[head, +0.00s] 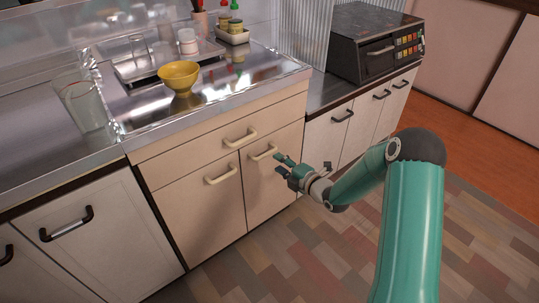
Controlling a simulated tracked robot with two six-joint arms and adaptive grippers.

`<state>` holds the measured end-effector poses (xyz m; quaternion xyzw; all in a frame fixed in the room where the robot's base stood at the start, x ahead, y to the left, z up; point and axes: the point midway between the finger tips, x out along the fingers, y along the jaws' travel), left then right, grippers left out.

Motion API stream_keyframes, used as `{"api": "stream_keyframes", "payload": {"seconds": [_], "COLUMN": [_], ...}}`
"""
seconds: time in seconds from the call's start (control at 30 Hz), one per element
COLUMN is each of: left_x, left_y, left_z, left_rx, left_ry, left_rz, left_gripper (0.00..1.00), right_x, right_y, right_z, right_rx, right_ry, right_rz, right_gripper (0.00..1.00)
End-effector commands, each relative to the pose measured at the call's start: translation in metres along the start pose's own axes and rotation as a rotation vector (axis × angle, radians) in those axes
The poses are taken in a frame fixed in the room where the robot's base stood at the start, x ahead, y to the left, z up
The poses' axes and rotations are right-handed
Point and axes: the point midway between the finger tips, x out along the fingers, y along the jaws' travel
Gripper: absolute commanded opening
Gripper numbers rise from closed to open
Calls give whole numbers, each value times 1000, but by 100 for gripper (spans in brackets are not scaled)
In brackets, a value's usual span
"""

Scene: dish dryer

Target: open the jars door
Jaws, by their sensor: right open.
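A cream cabinet under the sink has a left door (202,212) and a right door (272,185), each with a pale bar handle near its top. Both look shut. No label shows which one is the jars door. My right gripper (281,165) is open and empty in front of the right door, with its fingers pointing left. In the picture its fingertips are just below and right of that door's handle (263,152). I cannot tell how far they are from the door. My left gripper is not in view.
A cream drawer (225,132) is above the doors. White cabinets with dark handles stand left (95,235) and right (345,128). On the counter are a yellow bowl (179,76), a glass (86,107) and a dark oven (377,42). The patchwork floor (300,255) in front is clear.

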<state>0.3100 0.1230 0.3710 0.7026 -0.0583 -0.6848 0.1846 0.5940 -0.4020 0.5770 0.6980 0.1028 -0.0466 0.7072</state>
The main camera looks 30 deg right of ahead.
Motion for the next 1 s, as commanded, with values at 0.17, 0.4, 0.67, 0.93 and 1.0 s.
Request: {"api": "stream_keyframes", "payload": {"seconds": [0.17, 0.4, 0.67, 0.93, 1.0], "left_x": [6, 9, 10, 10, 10], "left_y": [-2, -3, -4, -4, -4], "left_z": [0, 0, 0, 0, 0], "left_rx": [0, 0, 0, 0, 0], "left_ry": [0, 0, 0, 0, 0], "left_rz": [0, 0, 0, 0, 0], "left_gripper": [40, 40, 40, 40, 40], "right_x": [40, 74, 84, 83, 83], "right_y": [-1, -1, 0, 0, 0], "right_z": [-1, 0, 0, 1, 1], "right_rx": [-1, 1, 2, 2, 2], "right_ry": [2, 0, -1, -1, -1], "right_rz": [2, 1, -1, -1, -1], "right_gripper": [40, 40, 40, 25, 14]}}
